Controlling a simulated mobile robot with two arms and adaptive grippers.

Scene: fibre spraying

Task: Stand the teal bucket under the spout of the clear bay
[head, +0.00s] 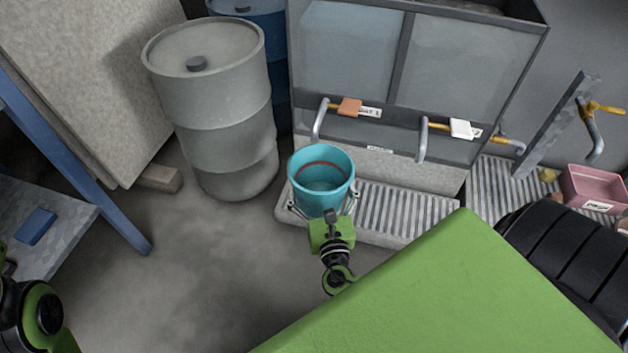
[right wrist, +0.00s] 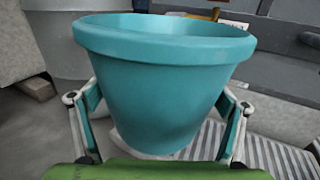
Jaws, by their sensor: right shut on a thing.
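The teal bucket (head: 321,196) is upright, with its open top facing me and a reddish line inside. My right gripper (head: 323,207) is shut on it, one finger on each side; the right wrist view shows the bucket (right wrist: 165,90) filling the middle. It is at the left end of the slatted grate (head: 405,211); I cannot tell whether its base touches. The left spout (head: 318,122), with an orange tag (head: 349,107), is above and behind it. A second spout (head: 422,142), with a white tag (head: 461,128), is to the right. My left gripper is out of view.
A grey drum (head: 210,110) stands left of the bucket, with a blue drum behind. Black ribbed hose or drum (head: 570,250) lies at lower right.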

